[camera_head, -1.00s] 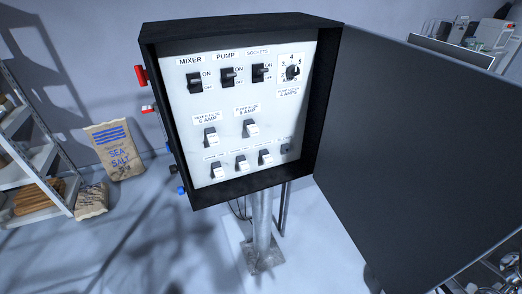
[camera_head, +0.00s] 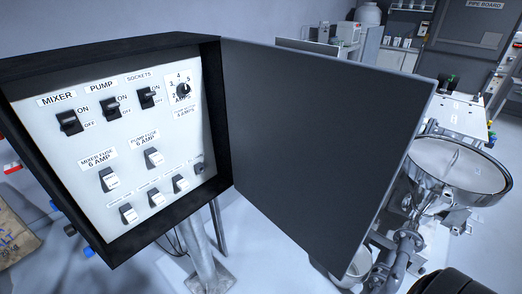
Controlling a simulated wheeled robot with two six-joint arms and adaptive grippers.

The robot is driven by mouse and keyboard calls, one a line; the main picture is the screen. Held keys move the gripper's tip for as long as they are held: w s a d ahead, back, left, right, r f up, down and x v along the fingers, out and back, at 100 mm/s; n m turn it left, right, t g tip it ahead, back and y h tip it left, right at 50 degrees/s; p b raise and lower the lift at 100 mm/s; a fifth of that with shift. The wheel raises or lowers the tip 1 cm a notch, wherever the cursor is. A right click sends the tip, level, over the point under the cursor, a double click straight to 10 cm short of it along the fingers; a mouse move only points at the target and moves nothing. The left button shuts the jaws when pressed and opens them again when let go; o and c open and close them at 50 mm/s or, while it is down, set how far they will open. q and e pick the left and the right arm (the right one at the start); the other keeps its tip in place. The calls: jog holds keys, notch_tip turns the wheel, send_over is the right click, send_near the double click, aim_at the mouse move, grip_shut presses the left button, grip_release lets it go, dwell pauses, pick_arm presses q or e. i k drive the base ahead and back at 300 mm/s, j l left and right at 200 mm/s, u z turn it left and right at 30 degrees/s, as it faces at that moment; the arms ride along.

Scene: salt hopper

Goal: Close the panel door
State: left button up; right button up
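The electrical panel (camera_head: 137,176) is a black box on a metal post at the left, with a white face of labelled switches and fuses. Its panel door (camera_head: 320,135) is a large dark grey sheet hinged at the box's right edge. The door stands wide open, swung out to the right, and the switches are fully exposed. Neither of my grippers can be made out in the head view. A dark rounded shape at the bottom right edge cannot be clearly identified.
A round metal hopper (camera_head: 458,166) with pipework stands to the right of the door. Behind it are a bench with equipment (camera_head: 455,108) and a grey door marked PIPE BOARD (camera_head: 484,45). A sea salt sack (camera_head: 14,238) is at the lower left. Pale floor shows around the post.

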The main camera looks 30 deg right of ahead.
aim_at(320, 139)
jog(key=l+u, duration=0.15)
jog(key=l, duration=0.5)
jog(key=l+u, duration=0.2)
jog(key=l, duration=0.45)
jog(key=k+l+u, duration=0.15)
jog(key=l, duration=0.5)
jog(key=l+u, duration=0.15)
jog(key=l, duration=0.5)
